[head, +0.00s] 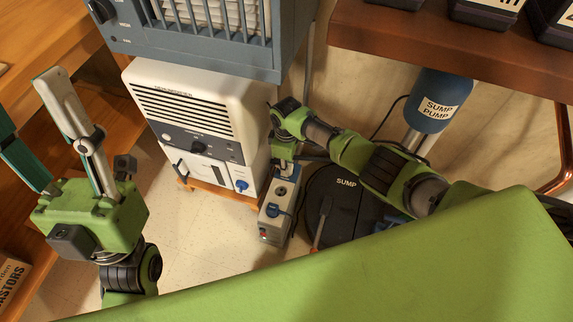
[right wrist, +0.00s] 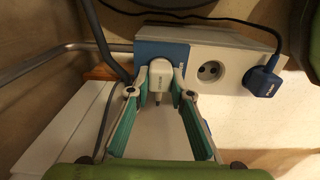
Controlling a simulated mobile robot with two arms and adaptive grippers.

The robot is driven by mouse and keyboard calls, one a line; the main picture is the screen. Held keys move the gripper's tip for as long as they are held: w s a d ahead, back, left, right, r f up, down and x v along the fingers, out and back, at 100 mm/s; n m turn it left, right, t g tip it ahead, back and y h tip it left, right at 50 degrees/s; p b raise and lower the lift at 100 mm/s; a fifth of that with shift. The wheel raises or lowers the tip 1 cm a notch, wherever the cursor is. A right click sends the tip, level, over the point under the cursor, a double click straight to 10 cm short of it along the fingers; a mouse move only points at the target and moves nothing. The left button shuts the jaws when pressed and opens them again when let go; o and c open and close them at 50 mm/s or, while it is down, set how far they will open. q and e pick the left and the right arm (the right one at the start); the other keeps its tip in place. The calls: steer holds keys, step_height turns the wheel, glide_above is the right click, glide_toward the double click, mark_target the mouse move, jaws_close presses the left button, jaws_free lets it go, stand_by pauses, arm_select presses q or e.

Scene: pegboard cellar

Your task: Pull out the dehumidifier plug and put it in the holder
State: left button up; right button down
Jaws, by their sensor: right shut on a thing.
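My right gripper (head: 284,160) is over the far end of a grey socket block (head: 273,231) on the floor beside the white dehumidifier (head: 185,110). In the right wrist view its fingers (right wrist: 158,90) are shut on a white plug (right wrist: 160,76). Behind the plug is a blue section (right wrist: 148,50) of the block; I cannot tell whether the plug is seated in it or just clear. Beside it are an empty round socket (right wrist: 209,71) and a blue plug (right wrist: 262,82) with a dark cord. My left gripper (head: 22,97) is open and empty at the left. I cannot make out the holder for certain.
A blue-grey heater-like unit (head: 200,30) stands above the dehumidifier. A black sump lid (head: 340,205) and the blue sump pump (head: 437,102) are to the right, under a brown shelf (head: 460,50). A wooden bench (head: 30,30) is at the left. Floor in front of the dehumidifier is clear.

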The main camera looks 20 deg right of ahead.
steer(key=c, duration=1.7)
jaws_free()
steer(key=o, duration=0.4)
steer(key=shift+o, duration=0.2)
steer(key=shift+r, duration=0.1)
